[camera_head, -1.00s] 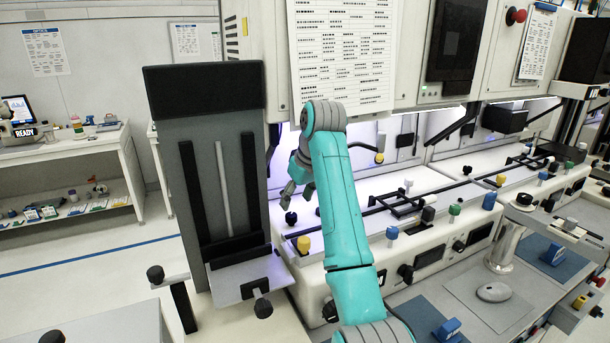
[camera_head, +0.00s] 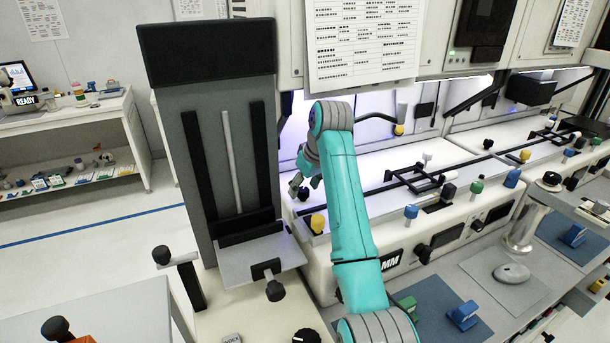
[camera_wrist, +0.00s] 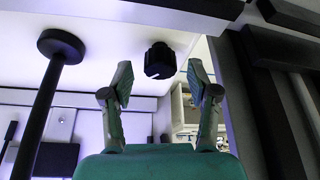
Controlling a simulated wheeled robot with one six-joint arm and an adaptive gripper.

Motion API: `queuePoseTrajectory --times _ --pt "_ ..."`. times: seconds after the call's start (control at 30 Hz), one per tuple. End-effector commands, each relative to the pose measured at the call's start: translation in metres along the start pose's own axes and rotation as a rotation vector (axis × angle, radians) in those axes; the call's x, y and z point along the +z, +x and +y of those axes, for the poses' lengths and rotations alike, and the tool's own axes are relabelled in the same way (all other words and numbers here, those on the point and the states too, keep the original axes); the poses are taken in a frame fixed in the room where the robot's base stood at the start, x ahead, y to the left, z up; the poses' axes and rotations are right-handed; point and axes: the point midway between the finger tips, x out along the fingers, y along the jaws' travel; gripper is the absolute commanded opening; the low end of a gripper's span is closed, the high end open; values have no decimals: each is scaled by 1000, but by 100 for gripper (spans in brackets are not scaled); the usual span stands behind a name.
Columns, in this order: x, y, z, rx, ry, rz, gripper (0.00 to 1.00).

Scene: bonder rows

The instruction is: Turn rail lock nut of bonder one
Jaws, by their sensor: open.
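My gripper (camera_head: 306,184) is at the left end of the first bonder's (camera_head: 340,240) white deck, partly hidden by my teal arm. In the wrist view, my gripper (camera_wrist: 160,82) is open with nothing between its two fingers. A black faceted knob (camera_wrist: 160,60), which looks like the rail lock nut, lies just beyond the fingertips, roughly centred between them and apart from them. In the head view, a black knob (camera_head: 303,193) sits right below the fingers and looks like the same part. The black rail (camera_head: 365,195) runs along the deck.
A yellow knob (camera_head: 318,222) stands close in front of the black knob. A tall grey unit (camera_head: 215,130) stands just left of my gripper. In the wrist view, a dark rod with a round end (camera_wrist: 62,46) is at left. A paper chart (camera_head: 362,40) hangs above my arm.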

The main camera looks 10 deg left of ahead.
Motion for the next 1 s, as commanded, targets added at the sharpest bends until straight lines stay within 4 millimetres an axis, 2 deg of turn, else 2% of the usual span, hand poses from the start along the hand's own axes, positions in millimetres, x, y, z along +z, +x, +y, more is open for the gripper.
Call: queuePoseTrajectory --times 0.23,0.63,0.67,0.8,0.9,1.0 --pt "8 16 -1 0 -1 0 60" --pt "9 20 -1 0 -2 0 60" --pt "9 20 -1 0 -2 0 57" --pt "9 20 -1 0 -1 0 22" --pt "9 20 -1 -1 -2 0 0" --pt "9 20 -1 -1 -1 0 0"
